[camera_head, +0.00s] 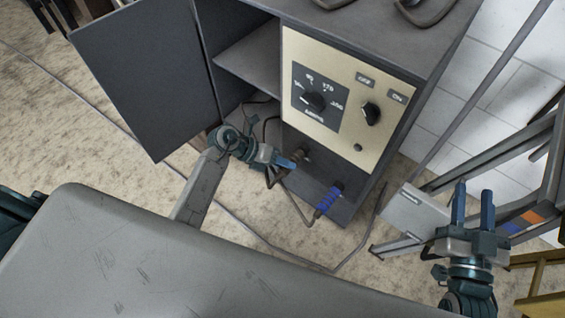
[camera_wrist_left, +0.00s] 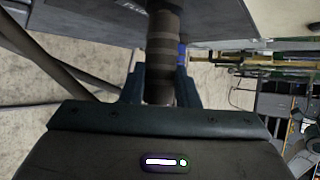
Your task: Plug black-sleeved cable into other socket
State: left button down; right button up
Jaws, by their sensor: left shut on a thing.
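My left gripper (camera_head: 287,163) is shut on the black-sleeved cable, close to the lower dark front of the cabinet. In the left wrist view the dark, ribbed sleeve (camera_wrist_left: 160,55) stands between the two fingers and points at the cabinet front. A dark round fitting (camera_head: 303,154) shows at the fingertips; I cannot tell whether the plug is seated in a socket. A blue-sleeved plug (camera_head: 328,201) sits at the cabinet front, lower right of the left gripper, with its cable hanging down. My right gripper (camera_head: 473,208) is open and empty, away from the cabinet.
The cabinet has a cream control panel (camera_head: 340,100) with black knobs and an open door (camera_head: 145,80) at left. Cables hang and lie on the floor below it. A metal frame and a grey box (camera_head: 415,212) stand at right, near the right gripper.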

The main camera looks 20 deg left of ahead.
pick_arm(q)
jog(key=shift+w+d+p, duration=0.1)
jog(key=shift+w+p, duration=0.1)
jog(key=shift+p, duration=0.1)
dwell(0.5)
jog(key=shift+s+p, duration=0.15)
jog(key=shift+p, duration=0.5)
dwell(1.0)
jog(key=shift+w, duration=0.2)
dwell(0.5)
jog(key=c, duration=0.9)
grip_release()
jog(key=shift+c, duration=0.2)
jog(key=shift+o, duration=0.4)
jog(key=o, duration=0.5)
jog(key=shift+c, duration=0.2)
